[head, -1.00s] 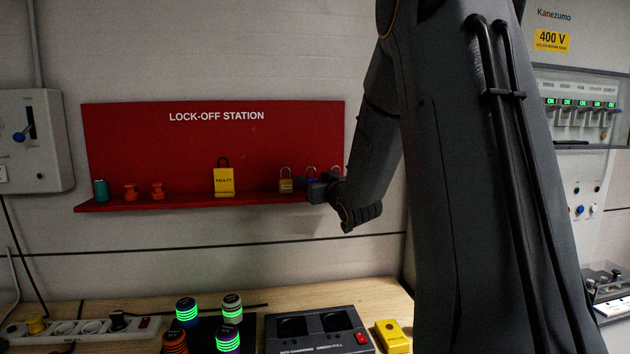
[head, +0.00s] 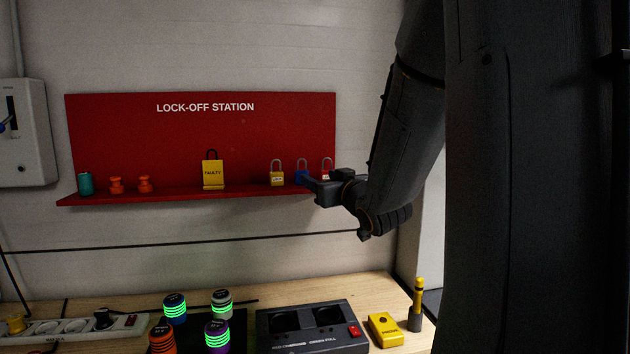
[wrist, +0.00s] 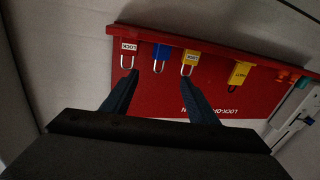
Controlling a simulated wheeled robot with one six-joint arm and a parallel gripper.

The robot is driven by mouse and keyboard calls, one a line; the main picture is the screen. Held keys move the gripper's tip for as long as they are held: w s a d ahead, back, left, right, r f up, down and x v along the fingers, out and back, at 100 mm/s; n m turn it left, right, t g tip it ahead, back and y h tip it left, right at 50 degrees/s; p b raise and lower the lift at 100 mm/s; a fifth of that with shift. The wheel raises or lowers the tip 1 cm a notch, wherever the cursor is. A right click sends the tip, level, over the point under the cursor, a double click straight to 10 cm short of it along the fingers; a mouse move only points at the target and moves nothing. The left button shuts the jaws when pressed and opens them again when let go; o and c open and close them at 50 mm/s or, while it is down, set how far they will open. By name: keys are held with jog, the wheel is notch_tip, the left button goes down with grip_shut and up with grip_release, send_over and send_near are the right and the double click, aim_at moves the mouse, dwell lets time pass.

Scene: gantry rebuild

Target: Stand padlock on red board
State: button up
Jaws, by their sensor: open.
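The red board (head: 130,130), marked LOCK-OFF STATION, hangs on the wall with a shelf along its bottom. On its right end stand a yellow padlock (head: 277,179), a blue padlock (head: 301,177) and a red padlock (head: 326,174), partly hidden by my gripper in the head view. My gripper (head: 311,186) is open and empty in front of the shelf's right end. In the wrist view, upside down, the blue padlock (wrist: 159,54) lies beyond the gap between my fingertips (wrist: 159,78). The yellow (wrist: 190,58) and red (wrist: 128,50) padlocks flank it closely.
A yellow FAULTY tag lock (head: 213,173) stands mid-shelf, with two orange pieces (head: 130,185) and a teal cylinder (head: 85,184) further left. Bare shelf shows between these. Below, the wooden bench (head: 290,290) holds a dark charger (head: 310,328), several lit cylinders and a yellow box (head: 385,329).

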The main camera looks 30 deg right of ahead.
jog(key=shift+s, duration=0.65)
jog(key=shift+a+f, duration=0.1)
jog(key=s+a+f+m+g, duration=0.1)
jog(key=s+a+f+g, duration=0.25)
jog(key=f, duration=0.55)
jog(key=s+a+f+g, duration=0.2)
jog(key=a+f+g, duration=0.3)
jog(key=f, duration=0.5)
jog(key=s+a+f+g, duration=0.4)
jog(key=s+a+f, duration=0.1)
jog(key=s, duration=0.3)
jog(key=s+a+f+n+g+y, duration=0.1)
jog(key=s+a+f+g, duration=0.3)
jog(key=s, duration=0.4)
jog(key=shift+s+a+f, duration=0.4)
jog(key=shift+a+f, duration=0.45)
jog(key=shift+a, duration=0.2)
